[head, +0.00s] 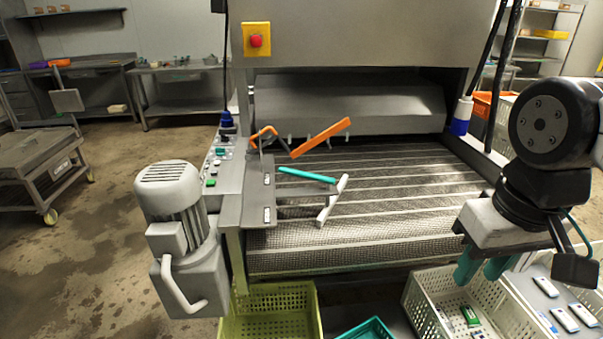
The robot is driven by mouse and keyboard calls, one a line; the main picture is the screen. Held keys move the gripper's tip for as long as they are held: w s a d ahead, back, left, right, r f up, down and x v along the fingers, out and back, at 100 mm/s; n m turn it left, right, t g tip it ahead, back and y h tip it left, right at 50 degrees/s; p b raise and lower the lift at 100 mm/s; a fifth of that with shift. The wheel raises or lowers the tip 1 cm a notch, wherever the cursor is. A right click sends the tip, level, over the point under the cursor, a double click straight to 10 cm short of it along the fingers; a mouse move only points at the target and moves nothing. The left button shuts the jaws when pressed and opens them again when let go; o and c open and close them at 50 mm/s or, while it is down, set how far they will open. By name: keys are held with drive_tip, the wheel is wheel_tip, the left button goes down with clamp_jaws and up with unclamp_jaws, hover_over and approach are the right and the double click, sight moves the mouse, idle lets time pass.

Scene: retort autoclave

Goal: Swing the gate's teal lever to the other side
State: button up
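The teal lever (307,175) is a slim bar on the gate. It points to the right from a grey bracket plate (258,190) at the left side of the mesh conveyor. An orange lever (321,138) rises to the right behind it. A white paddle-like bar (332,200) stands by its right tip. My gripper (482,270) is at the lower right, well apart from the lever, pointing down over the crates. Its two teal fingers look parted with nothing seen between them, though their tips are partly hard to make out.
The mesh conveyor (400,205) lies under a steel hood. A grey motor (172,195) and control panel are on the left. A green crate (268,305), a teal crate (368,330) and a cream crate with items (420,300) stand in front. A red emergency button (256,41) is above.

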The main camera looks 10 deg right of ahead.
sight(290, 170)
drive_tip(key=o, duration=0.4)
drive_tip(key=shift+c, duration=0.2)
drive_tip(key=w+a+n+y, duration=0.3)
drive_tip(key=w+a, duration=0.1)
drive_tip(key=w, duration=0.8)
drive_tip(key=w+a+r+n+t+y, duration=0.1)
drive_tip(key=w+a+n+y, duration=0.3)
drive_tip(key=w, duration=0.7)
drive_tip(key=w+a+n+y, duration=0.1)
drive_tip(key=w+a, duration=0.4)
drive_tip(key=w, duration=0.7)
drive_tip(key=w+f+t+y, duration=0.1)
drive_tip(key=w+f+t, duration=0.1)
drive_tip(key=w+f, duration=0.5)
drive_tip(key=w+f+n+t, duration=0.1)
drive_tip(key=w+f+t, duration=0.1)
drive_tip(key=w+f, duration=0.5)
drive_tip(key=w+f+n+t+y, duration=0.1)
drive_tip(key=w+f, duration=0.6)
drive_tip(key=w, duration=0.7)
drive_tip(key=shift+w+a+f+t+y, duration=0.2)
drive_tip(key=shift+a+t+y, duration=0.1)
drive_tip(key=shift+a+t, duration=0.1)
drive_tip(key=x, duration=0.7)
drive_tip(key=shift+w+a+f, duration=0.15)
drive_tip(key=shift+w+a, duration=0.05)
drive_tip(key=shift+a, duration=0.05)
drive_tip(key=shift+c, duration=0.3)
